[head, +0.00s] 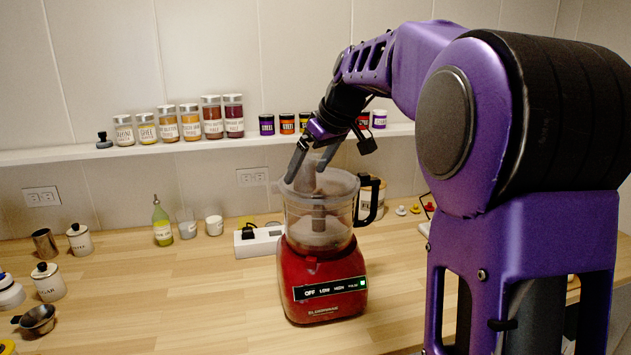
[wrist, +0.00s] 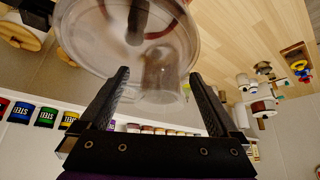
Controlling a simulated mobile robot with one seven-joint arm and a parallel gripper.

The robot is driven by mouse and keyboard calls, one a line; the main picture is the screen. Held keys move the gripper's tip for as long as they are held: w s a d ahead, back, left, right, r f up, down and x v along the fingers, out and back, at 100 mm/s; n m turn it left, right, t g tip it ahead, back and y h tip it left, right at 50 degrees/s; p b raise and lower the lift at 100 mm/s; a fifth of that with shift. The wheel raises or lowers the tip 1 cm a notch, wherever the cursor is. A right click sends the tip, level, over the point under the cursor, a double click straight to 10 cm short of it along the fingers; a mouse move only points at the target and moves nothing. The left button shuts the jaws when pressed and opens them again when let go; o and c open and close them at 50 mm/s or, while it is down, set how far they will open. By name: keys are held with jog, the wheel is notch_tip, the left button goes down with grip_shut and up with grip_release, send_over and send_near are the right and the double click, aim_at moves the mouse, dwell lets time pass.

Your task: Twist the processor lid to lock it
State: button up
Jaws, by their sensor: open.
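A red food processor (head: 322,280) stands upright on the wooden counter, its front panel facing me. Its clear bowl (head: 318,221) has a black handle at the right and a translucent lid (head: 340,182) on top, with a feed tube (head: 305,179) rising from it. My gripper (head: 308,168) is above the lid, with its fingers pointing down by the feed tube. In the wrist view my gripper (wrist: 160,85) is open, with the clear feed tube (wrist: 162,78) between or just beyond its two fingers. I cannot tell whether the fingers touch it.
A white power strip (head: 258,241) lies behind the processor at left. A green bottle (head: 161,222) and small jars stand at the back left. A shelf (head: 60,154) of spice jars runs along the wall. The counter front left of the processor is clear.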

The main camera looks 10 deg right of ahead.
jog(key=shift+s+r+p, duration=0.25)
jog(key=shift+s+r, duration=0.05)
jog(key=shift+r, duration=0.25)
jog(key=shift+s+r+p, duration=0.2)
jog(key=shift+s+r, duration=0.1)
jog(key=shift+r, duration=0.25)
jog(key=shift+s+r, duration=0.45)
jog(key=shift+r, duration=0.25)
jog(key=shift+s+r, duration=0.45)
jog(key=shift+r, duration=0.25)
jog(key=shift+s+r, duration=0.45)
jog(key=shift+r, duration=0.25)
